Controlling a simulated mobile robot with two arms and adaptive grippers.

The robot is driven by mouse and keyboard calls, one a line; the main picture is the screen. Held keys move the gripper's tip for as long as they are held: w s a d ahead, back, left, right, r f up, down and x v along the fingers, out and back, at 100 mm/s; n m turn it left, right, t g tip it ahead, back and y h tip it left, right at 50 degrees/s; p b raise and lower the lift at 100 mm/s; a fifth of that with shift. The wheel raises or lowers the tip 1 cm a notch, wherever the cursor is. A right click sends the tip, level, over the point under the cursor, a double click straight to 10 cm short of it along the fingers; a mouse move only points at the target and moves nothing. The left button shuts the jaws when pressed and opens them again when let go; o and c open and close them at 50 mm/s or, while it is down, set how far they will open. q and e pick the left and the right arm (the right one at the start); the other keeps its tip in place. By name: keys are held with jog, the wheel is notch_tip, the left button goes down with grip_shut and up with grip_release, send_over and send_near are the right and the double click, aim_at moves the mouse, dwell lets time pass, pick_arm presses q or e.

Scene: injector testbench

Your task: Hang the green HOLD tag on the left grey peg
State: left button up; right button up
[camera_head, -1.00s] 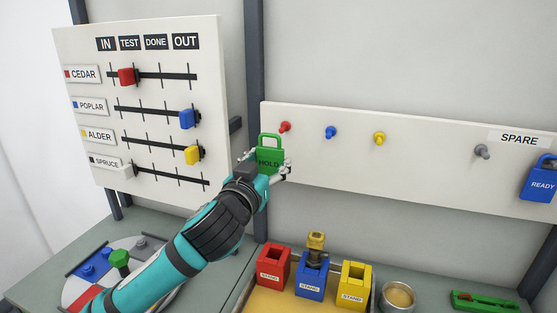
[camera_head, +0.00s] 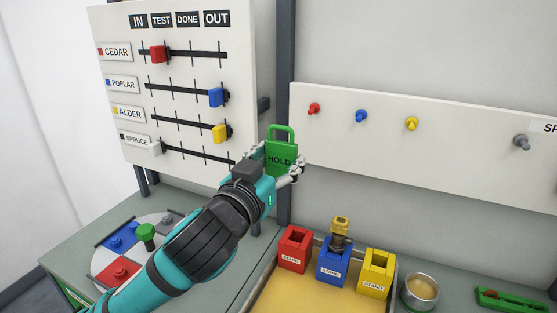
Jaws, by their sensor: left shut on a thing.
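The green HOLD tag (camera_head: 281,157) is upright with its loop on top, in front of the left end of the peg board (camera_head: 440,172). My left gripper (camera_head: 279,168) is shut on the tag, with fingers at both its sides. A grey peg (camera_head: 521,142) sticks out of the board near the right edge of the view, bare, well to the right of the tag. Any further grey peg is outside the view. My right gripper is not in view.
Red (camera_head: 314,108), blue (camera_head: 361,116) and yellow (camera_head: 411,123) pegs stand bare between the tag and the grey peg. Below are red, blue and yellow stands (camera_head: 378,273), a round cup (camera_head: 420,291) and a green tray (camera_head: 510,300). A slider board (camera_head: 180,90) stands left.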

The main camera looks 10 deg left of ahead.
aim_at(279, 160)
pick_arm(q)
jog(key=shift+s, duration=0.15)
jog(key=shift+p+v, duration=0.45)
jog(key=shift+v, duration=1.9)
